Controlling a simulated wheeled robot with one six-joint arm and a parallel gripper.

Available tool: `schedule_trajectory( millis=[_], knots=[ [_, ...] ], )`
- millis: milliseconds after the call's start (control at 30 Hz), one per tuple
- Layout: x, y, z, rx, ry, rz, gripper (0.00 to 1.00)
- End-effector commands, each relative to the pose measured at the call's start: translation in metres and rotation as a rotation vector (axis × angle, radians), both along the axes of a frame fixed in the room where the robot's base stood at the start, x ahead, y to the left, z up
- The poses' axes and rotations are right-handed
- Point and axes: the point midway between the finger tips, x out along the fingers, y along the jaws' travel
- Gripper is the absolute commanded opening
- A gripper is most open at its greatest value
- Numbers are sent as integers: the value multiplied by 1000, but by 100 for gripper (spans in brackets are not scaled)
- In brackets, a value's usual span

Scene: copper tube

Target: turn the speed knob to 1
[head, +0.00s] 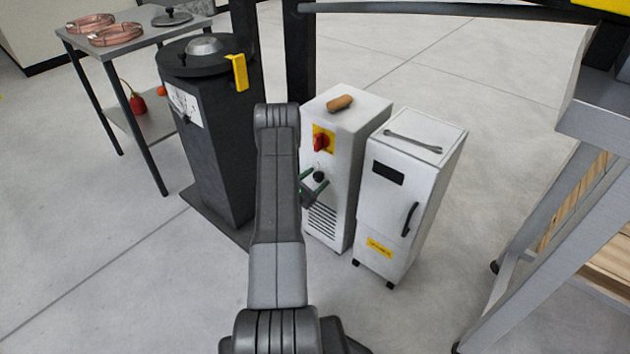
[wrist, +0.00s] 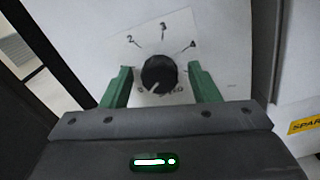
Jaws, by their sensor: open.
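The speed knob (wrist: 159,73) is a round black dial on a white plate, with the numbers 2, 3 and 4 around its upper side. A pale mark on it points to the lower left, toward a label I cannot read. My gripper (wrist: 160,78) is open, with one green finger on each side of the knob and a visible gap to each. In the head view the knob (head: 319,174) shows on the front of a white cabinet (head: 339,185), with my gripper (head: 312,188) just in front of it. The lower dial labels are partly hidden.
A red switch (head: 321,141) on a yellow plate sits above the knob. A second white cabinet (head: 402,196) with a wrench (head: 413,141) on top stands close on the right.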

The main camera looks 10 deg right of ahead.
Motion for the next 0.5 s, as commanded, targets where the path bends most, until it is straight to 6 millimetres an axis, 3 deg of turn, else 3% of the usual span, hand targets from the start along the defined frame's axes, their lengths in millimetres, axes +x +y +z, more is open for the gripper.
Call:
schedule_trajectory(
  millis=[133,333,500],
  knots=[
    [0,0,0,0,0,0,51],
    [0,0,0,1,-1,0,12],
    [0,0,0,3,-4,-1,11]
  ],
)
